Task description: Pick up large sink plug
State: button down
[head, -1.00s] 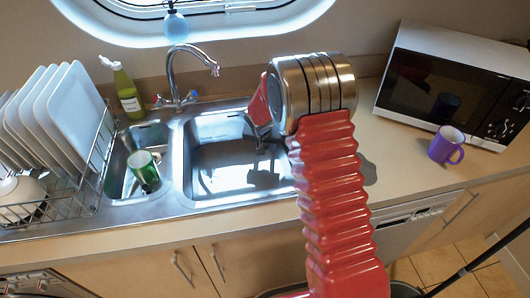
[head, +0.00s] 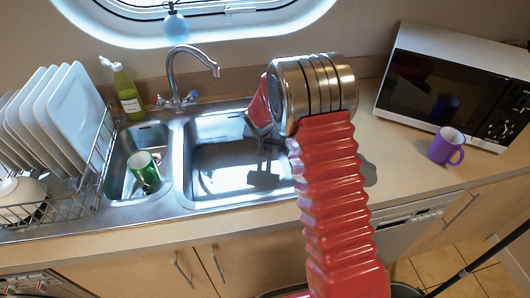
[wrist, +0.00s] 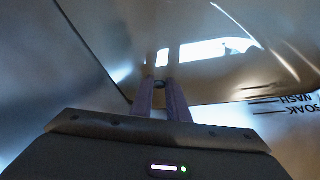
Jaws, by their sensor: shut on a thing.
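My gripper (wrist: 161,88) has its two dark fingers close together over the large basin, with a small dark piece between the tips. This piece, seemingly the large sink plug (wrist: 161,84), is mostly hidden by the fingers, and its full shape cannot be told. In the head view my red and steel arm reaches over the large sink basin (head: 215,128). The gripper hangs there by the basin's right back side, largely behind the arm. I cannot make out the plug in the head view.
A small basin (head: 128,140) on the left holds a green mug (head: 144,172). The tap (head: 172,75) stands behind the basins. A dish rack with plates (head: 75,105) is at left. A purple mug (head: 445,145) and a microwave (head: 455,85) are at right.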

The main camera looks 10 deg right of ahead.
notch_tip(320, 180, up, 10)
dwell(0.6)
dwell(0.4)
